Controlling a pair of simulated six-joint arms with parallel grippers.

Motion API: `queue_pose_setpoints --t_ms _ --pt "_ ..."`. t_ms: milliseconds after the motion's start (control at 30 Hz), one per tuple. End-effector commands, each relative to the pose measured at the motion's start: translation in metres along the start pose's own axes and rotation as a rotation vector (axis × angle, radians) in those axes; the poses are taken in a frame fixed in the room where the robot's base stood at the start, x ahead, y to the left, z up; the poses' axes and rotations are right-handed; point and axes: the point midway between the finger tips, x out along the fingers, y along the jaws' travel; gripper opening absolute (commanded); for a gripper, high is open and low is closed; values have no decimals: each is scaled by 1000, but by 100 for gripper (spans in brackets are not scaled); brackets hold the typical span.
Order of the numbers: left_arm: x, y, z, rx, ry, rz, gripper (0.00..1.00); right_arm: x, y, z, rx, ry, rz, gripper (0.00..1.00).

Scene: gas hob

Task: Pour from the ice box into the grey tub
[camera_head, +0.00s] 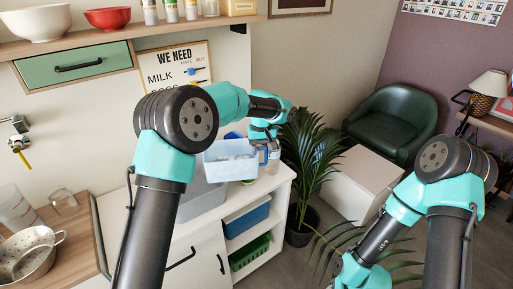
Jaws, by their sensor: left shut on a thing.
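A pale blue ice box (225,170) is in the middle of the head view. My left gripper (262,146) is shut on its right side and holds it up. The box looks close to level; its contents are too small to make out. A grey tub (198,203) is behind my left arm, below and to the left of the box. My left arm hides part of the tub. My right arm reaches down at the lower right, and its gripper is out of view.
A white cabinet (197,252) stands below, with a blue bin (246,217) and a green basket (250,252) on its shelves. A metal colander (28,253) is at the lower left. A potted palm (306,150) stands right of the cabinet.

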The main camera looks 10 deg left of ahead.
Motion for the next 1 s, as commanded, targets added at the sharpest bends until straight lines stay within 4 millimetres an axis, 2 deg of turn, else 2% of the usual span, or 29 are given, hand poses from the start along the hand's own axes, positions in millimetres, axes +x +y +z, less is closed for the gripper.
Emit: queue_pose_setpoints --t_ms 467,1000 --pt "-4 0 0 2 1 16 0 0 0 0 0 0 0 43" --pt "-41 2 1 9 0 187 0 0 0 0 0 0 0 43"
